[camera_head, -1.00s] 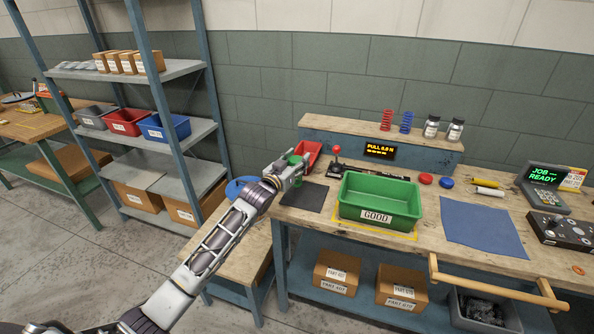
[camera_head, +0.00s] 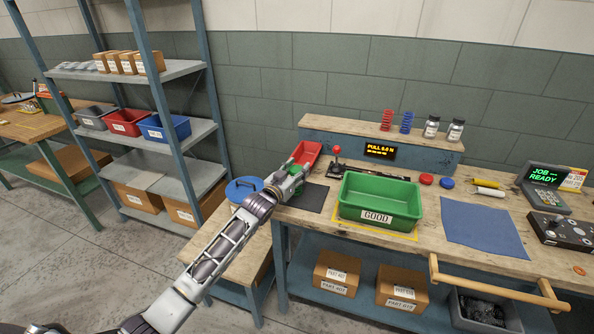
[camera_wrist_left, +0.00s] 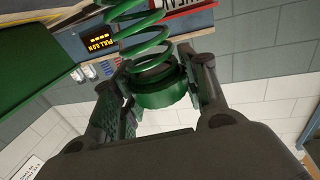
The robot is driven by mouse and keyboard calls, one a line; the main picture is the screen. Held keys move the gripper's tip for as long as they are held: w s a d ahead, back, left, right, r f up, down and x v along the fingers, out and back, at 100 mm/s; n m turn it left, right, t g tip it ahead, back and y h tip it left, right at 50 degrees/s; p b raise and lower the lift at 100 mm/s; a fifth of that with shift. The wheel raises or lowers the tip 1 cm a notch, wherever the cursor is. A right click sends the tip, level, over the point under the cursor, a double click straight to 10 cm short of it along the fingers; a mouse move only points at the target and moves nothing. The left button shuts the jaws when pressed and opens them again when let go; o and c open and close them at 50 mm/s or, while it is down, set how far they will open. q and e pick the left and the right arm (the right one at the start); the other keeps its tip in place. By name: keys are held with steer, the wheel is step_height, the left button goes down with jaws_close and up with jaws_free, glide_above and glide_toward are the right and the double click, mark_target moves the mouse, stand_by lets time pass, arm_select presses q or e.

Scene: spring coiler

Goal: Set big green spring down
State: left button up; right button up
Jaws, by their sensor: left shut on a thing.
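The big green spring (camera_wrist_left: 145,40) shows in the left wrist view, with wide coils and a solid green end collar (camera_wrist_left: 163,92). My left gripper (camera_wrist_left: 160,82) is shut on that collar, a finger on either side. In the head view my left gripper (camera_head: 294,172) is over the left end of the workbench, by the dark mat (camera_head: 312,196). The fingers mostly hide the spring there. I cannot tell whether the spring touches the bench. My right gripper is not in view.
A red bin (camera_head: 307,153) is just behind the gripper. A blue round lid (camera_head: 243,188) is at the left. The blue cloth (camera_head: 482,226) lies clear.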

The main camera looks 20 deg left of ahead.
mark_target(293, 174)
arm_select(q)
steer(key=o, duration=1)
steer(key=shift+f, duration=0.1)
steer(key=o, duration=0.4)
steer(key=shift+s, duration=0.1)
steer(key=shift+s+a, duration=0.15)
steer(key=shift+s, duration=0.25)
steer(key=shift+v, duration=1.75)
steer(key=shift+s+a, duration=0.15)
steer(key=shift+s, duration=0.55)
steer(key=shift+v, duration=3.05)
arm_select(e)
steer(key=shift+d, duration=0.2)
